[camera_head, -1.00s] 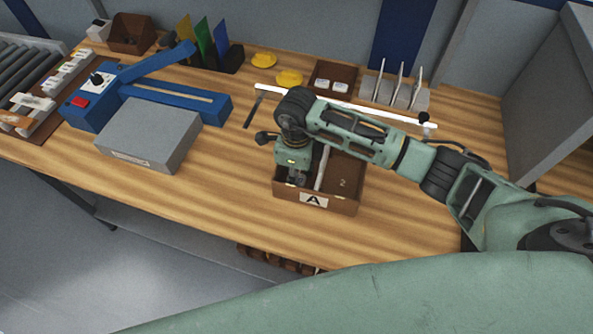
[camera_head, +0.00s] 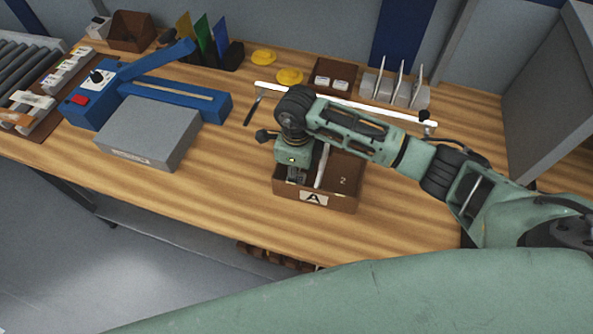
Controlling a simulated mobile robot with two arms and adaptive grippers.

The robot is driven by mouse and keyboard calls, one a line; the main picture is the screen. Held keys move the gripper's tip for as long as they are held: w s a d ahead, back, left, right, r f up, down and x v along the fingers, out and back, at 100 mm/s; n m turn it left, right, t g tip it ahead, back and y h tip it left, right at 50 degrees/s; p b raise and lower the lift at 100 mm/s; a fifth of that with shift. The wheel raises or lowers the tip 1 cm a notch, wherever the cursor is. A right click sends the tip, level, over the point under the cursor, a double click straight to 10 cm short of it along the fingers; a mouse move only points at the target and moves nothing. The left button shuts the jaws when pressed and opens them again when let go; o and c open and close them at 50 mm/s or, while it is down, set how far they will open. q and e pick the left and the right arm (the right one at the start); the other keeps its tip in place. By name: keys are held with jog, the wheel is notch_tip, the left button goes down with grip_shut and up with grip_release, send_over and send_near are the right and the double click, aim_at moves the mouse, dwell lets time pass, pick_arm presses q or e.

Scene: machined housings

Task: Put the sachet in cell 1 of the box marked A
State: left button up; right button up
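The brown box marked A (camera_head: 330,200) stands on the wooden table, with a divider splitting it into two cells. The right cell bears a 2; the left cell is mostly covered by my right gripper (camera_head: 297,178). My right arm comes in from the right, and the gripper points down inside or just over that left cell. Its fingertips are small and dark here, so I cannot tell whether they are open or shut. I cannot make out a sachet in or below them. My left gripper is out of view.
A grey block (camera_head: 150,135) and a blue sealer-like device (camera_head: 175,100) stand to the left. At the back are a brown tray (camera_head: 333,70) with white items, yellow discs (camera_head: 289,76) and a rack (camera_head: 395,93).

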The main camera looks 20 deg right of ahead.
notch_tip(320, 180, up, 12)
jog(key=b, duration=0.3)
jog(key=shift+b, duration=0.4)
jog(key=shift+f, duration=0.1)
